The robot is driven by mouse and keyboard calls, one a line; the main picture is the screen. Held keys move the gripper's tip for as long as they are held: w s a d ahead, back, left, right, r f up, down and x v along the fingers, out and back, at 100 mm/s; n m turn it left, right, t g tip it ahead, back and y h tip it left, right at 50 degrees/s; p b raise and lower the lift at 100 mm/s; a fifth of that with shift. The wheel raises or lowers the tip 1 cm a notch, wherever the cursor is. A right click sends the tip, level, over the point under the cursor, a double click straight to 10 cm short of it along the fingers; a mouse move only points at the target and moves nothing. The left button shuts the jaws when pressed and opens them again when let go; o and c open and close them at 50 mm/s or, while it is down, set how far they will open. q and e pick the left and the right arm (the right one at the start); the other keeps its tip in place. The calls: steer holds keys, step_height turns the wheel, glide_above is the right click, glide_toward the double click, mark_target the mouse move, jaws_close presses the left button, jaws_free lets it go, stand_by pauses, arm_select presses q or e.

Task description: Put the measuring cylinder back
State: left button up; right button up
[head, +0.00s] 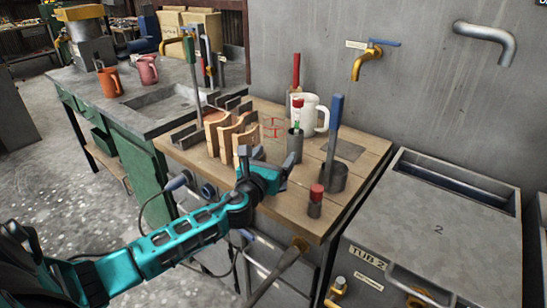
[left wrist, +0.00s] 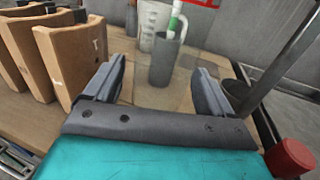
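A slim grey cylinder (head: 295,146), which looks like the measuring cylinder, stands upright on the wooden tabletop. A green-and-white stick with a red top (head: 297,115) stands in it. In the left wrist view the grey cylinder (left wrist: 166,61) is ahead, between the lines of my fingers and apart from them. My left gripper (head: 266,160) is open and empty, low over the front of the table; its spread fingers also show in the left wrist view (left wrist: 155,88). Red marks (head: 274,128) lie on the tabletop left of the cylinder. My right gripper is not in view.
Wooden blocks (head: 228,130) stand left of my gripper. A white jug (head: 310,113) stands behind the cylinder. At right are a dark pot with a blue-handled tool (head: 334,175) and a red-topped small cylinder (head: 315,200). A grey tub (head: 430,215) stands beyond the table's right edge.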

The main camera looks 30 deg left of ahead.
arm_select(q)
steer(key=shift+r, duration=0.1)
steer(key=shift+r, duration=0.15)
steer(key=s+d, duration=0.2)
steer(key=s, duration=1)
steer(key=s+d+f+n+g+h, duration=0.1)
steer(key=s+d+f+n, duration=0.3)
steer(key=n, duration=0.6)
steer(key=s+d+f+n+g+h, duration=0.2)
steer(key=s+d+f+n, duration=0.3)
steer(key=f+n, duration=0.4)
steer(key=s+d+f+n+g+h, duration=0.2)
steer(key=d+f+n, duration=0.4)
steer(key=n, duration=0.6)
steer(key=s+f+g, duration=0.1)
steer(key=s, duration=0.1)
steer(key=shift+s+d+g, duration=0.15)
steer(key=shift+s+g, duration=0.15)
steer(key=shift+g, duration=0.1)
